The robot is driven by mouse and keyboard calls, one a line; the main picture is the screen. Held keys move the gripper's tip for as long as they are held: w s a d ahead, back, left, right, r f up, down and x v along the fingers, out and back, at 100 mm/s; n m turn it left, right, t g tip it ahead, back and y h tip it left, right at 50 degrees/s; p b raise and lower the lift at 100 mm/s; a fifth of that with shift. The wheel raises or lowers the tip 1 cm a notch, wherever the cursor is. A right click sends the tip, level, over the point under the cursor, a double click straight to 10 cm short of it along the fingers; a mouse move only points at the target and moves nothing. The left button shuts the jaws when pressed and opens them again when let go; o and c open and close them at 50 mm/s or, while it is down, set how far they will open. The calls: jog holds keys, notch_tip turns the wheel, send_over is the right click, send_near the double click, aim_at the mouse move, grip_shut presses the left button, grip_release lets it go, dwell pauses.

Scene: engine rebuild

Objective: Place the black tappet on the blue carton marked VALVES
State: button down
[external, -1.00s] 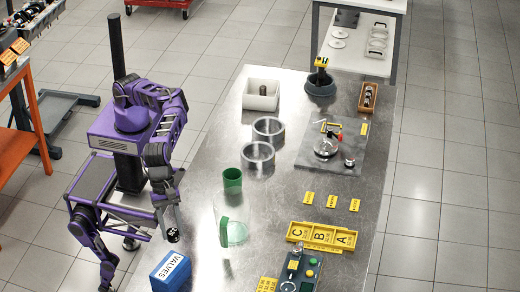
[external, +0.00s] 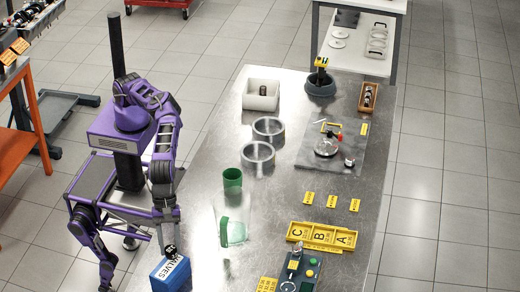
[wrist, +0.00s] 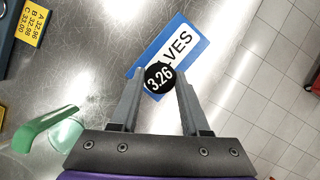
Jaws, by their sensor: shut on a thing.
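The blue carton marked VALVES (external: 171,275) stands at the near left end of the metal table, and its label partly shows in the wrist view (wrist: 181,42). My gripper (external: 168,247) is at the carton's top, at its far left part. In the wrist view my gripper (wrist: 160,80) is shut on the black tappet (wrist: 158,77), a round piece with 3.26 in white on its face. The tappet covers part of the carton's label. I cannot tell whether the tappet touches the carton's top.
The yellow A, B, C tray (external: 321,236) and a dark device (external: 296,270) lie further right. The table edge is close on the left.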

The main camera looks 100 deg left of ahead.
jog(key=shift+f, duration=0.75)
jog(key=shift+f, duration=0.15)
jog(key=shift+c, duration=1.9)
grip_release()
jog(key=shift+r, duration=0.3)
jog(key=v, duration=1.1)
jog(key=shift+a+r, duration=0.2)
jog(key=shift+r, duration=0.1)
